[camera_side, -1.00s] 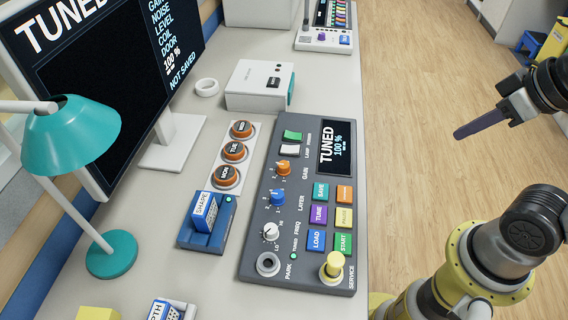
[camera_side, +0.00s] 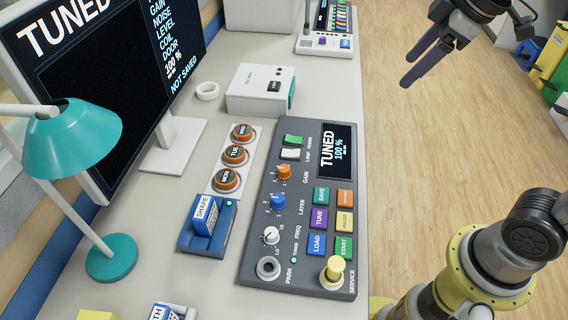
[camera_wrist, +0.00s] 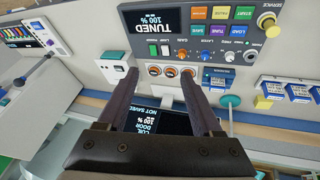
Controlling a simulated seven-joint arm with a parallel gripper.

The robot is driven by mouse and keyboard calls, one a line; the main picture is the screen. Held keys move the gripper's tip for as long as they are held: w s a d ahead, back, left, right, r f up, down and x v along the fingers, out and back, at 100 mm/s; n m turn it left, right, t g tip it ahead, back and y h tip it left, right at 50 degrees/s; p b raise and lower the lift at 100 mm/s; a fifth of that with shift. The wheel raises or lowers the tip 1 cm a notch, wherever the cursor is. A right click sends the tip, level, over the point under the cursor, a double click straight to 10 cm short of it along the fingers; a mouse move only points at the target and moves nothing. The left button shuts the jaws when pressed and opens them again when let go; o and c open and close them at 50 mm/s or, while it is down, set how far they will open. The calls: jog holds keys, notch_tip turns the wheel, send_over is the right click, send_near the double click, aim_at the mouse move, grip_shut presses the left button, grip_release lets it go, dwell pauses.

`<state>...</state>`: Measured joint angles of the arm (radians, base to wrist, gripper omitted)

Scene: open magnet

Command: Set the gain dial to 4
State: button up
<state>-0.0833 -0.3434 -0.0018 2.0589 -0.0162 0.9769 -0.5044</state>
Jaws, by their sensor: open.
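The gain dial (camera_side: 284,172) is an orange knob on the dark grey console (camera_side: 262,215), just below the green and white switches. Its exact pointer setting is too small to read. It also shows upside down in the wrist view (camera_wrist: 182,54). The console screen (camera_side: 337,149) reads TUNED 100 %. My gripper (camera_side: 409,71) is open and empty, in the air to the right of and above the console, well apart from the dial. In the wrist view my two fingers (camera_wrist: 161,78) stand apart with nothing between them.
A blue layer dial (camera_side: 278,201) and a white freq dial (camera_side: 271,236) sit near the gain dial. Coloured buttons (camera_side: 319,217) and a yellow service knob (camera_side: 334,269) are close by. A lamp (camera_side: 72,133) and a monitor (camera_side: 100,75), showing NOT SAVED, stand left.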

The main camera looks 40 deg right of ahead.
jog(key=w+a+f+n+g, duration=0.2)
jog(key=w+a+f+n, duration=0.15)
jog(key=w, duration=0.65)
jog(key=n+g, duration=0.2)
jog(key=g, duration=0.1)
send_over(284, 168)
notch_tip(284, 168, down, 16)
notch_tip(284, 168, down, 13)
grip_shut()
